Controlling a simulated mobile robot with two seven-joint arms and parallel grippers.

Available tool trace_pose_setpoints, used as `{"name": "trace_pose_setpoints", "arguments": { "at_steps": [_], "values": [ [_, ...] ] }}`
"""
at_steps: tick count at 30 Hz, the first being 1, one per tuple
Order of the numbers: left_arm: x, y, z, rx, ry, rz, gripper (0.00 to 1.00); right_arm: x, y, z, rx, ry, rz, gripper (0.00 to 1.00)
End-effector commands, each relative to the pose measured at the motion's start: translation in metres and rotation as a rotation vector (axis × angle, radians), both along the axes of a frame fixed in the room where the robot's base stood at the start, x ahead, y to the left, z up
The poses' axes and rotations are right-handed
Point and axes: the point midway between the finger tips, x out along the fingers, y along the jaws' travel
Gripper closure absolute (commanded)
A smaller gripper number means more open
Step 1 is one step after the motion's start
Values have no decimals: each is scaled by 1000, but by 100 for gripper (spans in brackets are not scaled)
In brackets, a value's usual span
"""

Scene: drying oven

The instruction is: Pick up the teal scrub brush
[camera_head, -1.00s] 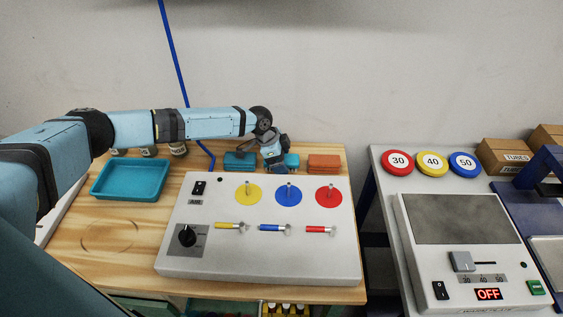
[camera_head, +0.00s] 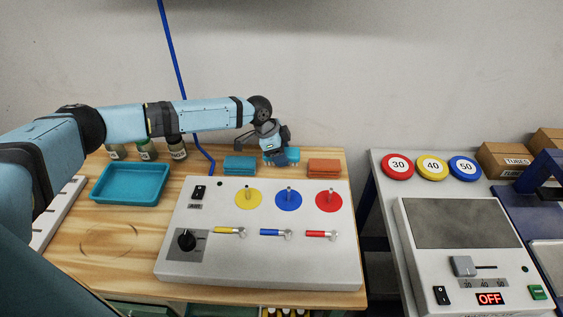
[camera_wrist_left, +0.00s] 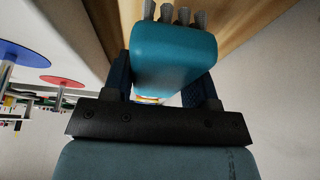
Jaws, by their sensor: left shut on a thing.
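The teal scrub brush (camera_wrist_left: 173,55) has a smooth rounded body and grey bristle tufts, which show at the top of the left wrist view. My left gripper (camera_wrist_left: 162,78) is shut on the brush, with one dark finger on each side of its body. In the head view the left gripper (camera_head: 279,158) is over the back of the wooden table, and a teal part of the brush (camera_head: 293,155) shows beside it. The rest of the brush is hidden there by the gripper. My right gripper is not in view.
A teal stack (camera_head: 240,164) lies left of the gripper and an orange stack (camera_head: 323,167) lies right. The grey control panel (camera_head: 240,265) with upright pegs is in front. A teal tray (camera_head: 96,196) and several jars (camera_head: 146,150) are at the left.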

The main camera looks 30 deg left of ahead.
Motion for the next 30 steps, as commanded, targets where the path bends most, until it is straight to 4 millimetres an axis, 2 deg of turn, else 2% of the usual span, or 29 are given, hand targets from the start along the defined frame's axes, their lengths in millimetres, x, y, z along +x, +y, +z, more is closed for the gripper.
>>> {"name": "trace_pose_setpoints", "arguments": {
  "at_steps": [3, 9, 15, 21, 30],
  "values": [
    [1, 0, 38, -2, -6, 0, 72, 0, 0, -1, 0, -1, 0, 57],
    [1, 0, 97, -2, -6, 0, 72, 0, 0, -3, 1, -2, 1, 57],
    [0, 0, 138, -1, -3, 0, 72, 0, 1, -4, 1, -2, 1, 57],
    [0, 0, 157, -1, -1, 1, 72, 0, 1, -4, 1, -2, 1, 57],
    [0, 0, 160, 0, 0, 1, 72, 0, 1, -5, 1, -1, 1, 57]
  ]
}}
